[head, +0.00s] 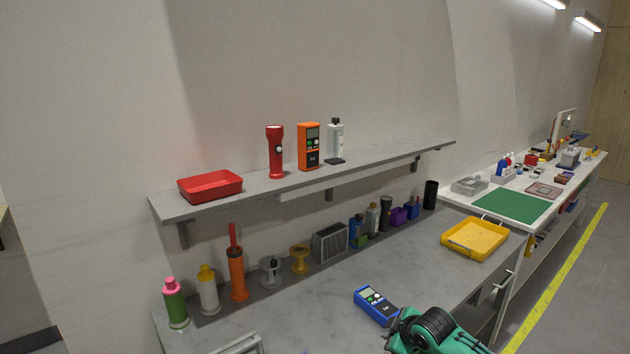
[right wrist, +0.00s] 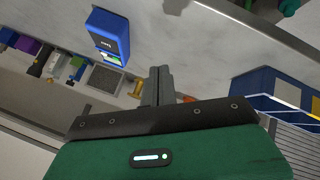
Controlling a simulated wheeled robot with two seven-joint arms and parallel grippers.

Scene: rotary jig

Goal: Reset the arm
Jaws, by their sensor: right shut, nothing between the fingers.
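My right gripper (head: 393,322) is at the bottom of the head view, over the front part of the grey workbench (head: 330,305). It is green with a dark round joint. In the right wrist view its dark fingers (right wrist: 157,82) are together with nothing between them. A blue meter (head: 376,306) lies on the bench just left of and beyond the gripper, apart from it. The meter also shows in the right wrist view (right wrist: 108,33). My left gripper is not in the head view.
A yellow tray (head: 475,239) sits at the bench's right end. Bottles, spools and a grey ribbed box (head: 330,242) line the back. The shelf (head: 385,157) above holds a red tray (head: 210,186), a red flashlight (head: 275,150) and an orange meter (head: 309,147).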

